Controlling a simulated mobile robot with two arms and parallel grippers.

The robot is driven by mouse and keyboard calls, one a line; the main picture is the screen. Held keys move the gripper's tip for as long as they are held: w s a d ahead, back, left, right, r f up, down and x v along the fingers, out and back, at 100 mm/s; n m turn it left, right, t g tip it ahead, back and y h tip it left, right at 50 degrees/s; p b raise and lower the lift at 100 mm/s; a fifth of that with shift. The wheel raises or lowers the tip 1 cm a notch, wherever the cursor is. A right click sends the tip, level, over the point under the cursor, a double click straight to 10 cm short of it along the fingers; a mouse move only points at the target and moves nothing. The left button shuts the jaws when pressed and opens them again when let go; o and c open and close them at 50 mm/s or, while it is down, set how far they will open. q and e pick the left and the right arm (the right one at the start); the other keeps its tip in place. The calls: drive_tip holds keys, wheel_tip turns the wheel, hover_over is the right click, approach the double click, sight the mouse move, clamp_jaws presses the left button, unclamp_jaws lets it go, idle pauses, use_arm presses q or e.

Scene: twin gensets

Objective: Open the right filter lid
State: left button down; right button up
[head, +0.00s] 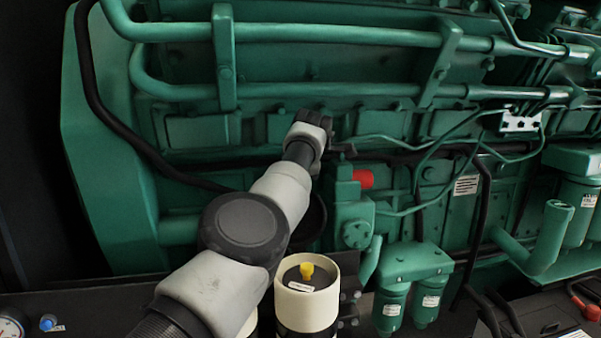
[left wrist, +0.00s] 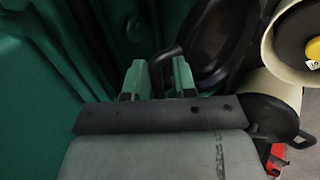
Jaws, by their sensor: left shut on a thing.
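The right filter (head: 307,318) is a cream canister in the head view. Its top shows a dark interior with a yellow knob (head: 307,270) and a label. A round black lid (left wrist: 225,38) stands raised beside this canister's cream rim (left wrist: 271,42) in the left wrist view. It shows partly behind my arm in the head view (head: 316,218). My left gripper (left wrist: 158,64) is shut on the lid's black loop handle (left wrist: 166,58). Its fingertips are hidden in the head view. My right gripper is not in view.
A second cream canister (left wrist: 278,90) with a black lid (left wrist: 268,116) sits close by, mostly behind my arm in the head view. The green engine block and pipes (head: 330,34) rise behind. Small green filters (head: 408,280) and a red cap (head: 363,179) are to the right.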

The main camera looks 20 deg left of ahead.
use_arm(q)
drive_tip(key=shift+a+f, duration=0.1)
drive_tip(key=shift+f, duration=0.4)
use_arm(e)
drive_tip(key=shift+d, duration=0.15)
use_arm(q)
drive_tip(key=c, duration=1.1)
unclamp_jaws()
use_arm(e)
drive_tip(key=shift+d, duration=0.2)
use_arm(q)
drive_tip(key=shift+r+b, duration=0.1)
drive_tip(key=shift+b, duration=0.5)
drive_tip(key=b+v, duration=0.4)
drive_tip(key=v, duration=0.7)
drive_tip(key=shift+w+r, duration=0.1)
drive_tip(key=shift+r, duration=0.05)
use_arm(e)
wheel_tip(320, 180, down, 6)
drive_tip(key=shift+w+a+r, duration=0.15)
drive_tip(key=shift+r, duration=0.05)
